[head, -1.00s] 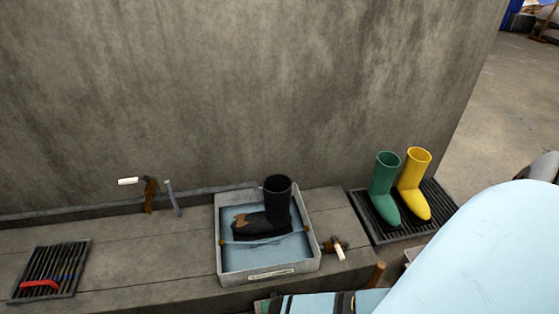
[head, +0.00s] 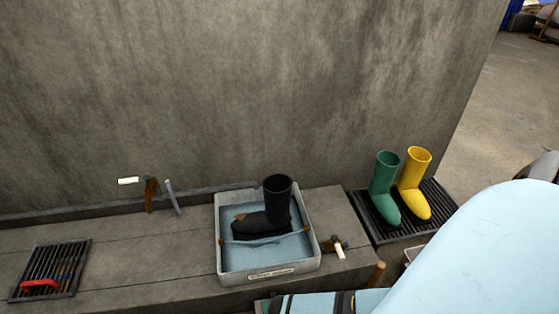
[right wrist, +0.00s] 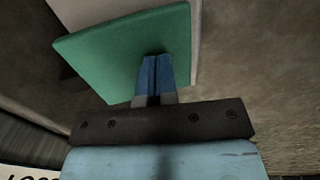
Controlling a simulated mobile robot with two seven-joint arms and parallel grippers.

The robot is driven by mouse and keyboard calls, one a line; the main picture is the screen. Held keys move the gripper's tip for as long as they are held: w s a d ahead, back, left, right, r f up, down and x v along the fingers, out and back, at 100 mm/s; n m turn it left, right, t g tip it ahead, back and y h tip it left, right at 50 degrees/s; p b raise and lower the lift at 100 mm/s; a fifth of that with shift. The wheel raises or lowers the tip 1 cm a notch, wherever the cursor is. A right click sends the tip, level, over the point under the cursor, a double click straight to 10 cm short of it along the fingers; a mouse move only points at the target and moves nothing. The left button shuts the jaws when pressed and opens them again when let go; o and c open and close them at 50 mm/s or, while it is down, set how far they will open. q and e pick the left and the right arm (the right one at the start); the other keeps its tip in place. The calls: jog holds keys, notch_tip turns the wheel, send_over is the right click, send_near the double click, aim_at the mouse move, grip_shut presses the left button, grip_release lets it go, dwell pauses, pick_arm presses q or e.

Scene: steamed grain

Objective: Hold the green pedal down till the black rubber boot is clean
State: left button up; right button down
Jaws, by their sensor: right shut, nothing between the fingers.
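The black rubber boot (head: 277,204) stands upright in a grey basin (head: 222,262), its toe to the left. A small brown dirt patch (head: 240,217) shows on its toe. The green pedal (right wrist: 110,52) fills the upper left of the right wrist view; a green edge of it (head: 261,306) shows at the bottom of the head view. My right gripper (right wrist: 155,62) is shut and empty, its blue fingertips against the pedal's face as far as I can see. How far the pedal is pressed I cannot tell. My left gripper is out of view.
A green boot (head: 386,188) and a yellow boot (head: 414,183) stand on a dark rack at right. A valve with a white handle (head: 340,250) sits right of the basin. A slatted grate (head: 68,272) lies at left. A concrete wall rises behind.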

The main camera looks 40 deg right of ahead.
pick_arm(q)
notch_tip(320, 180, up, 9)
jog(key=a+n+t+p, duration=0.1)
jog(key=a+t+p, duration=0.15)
jog(key=p, duration=0.45)
pick_arm(e)
jog(key=r, duration=0.2)
jog(key=s+r, duration=0.1)
jog(key=r, duration=0.3)
jog(key=shift+s+a+r, duration=0.15)
jog(key=shift+s+a, duration=0.2)
jog(key=shift+a, duration=0.05)
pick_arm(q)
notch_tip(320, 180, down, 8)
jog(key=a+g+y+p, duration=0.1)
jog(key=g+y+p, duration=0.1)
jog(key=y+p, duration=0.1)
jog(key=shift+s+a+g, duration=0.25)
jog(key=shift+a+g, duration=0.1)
pick_arm(e)
notch_tip(320, 180, up, 7)
jog(key=s+a, duration=0.1)
jog(key=shift+s, duration=0.3)
jog(key=shift+a+r, duration=0.15)
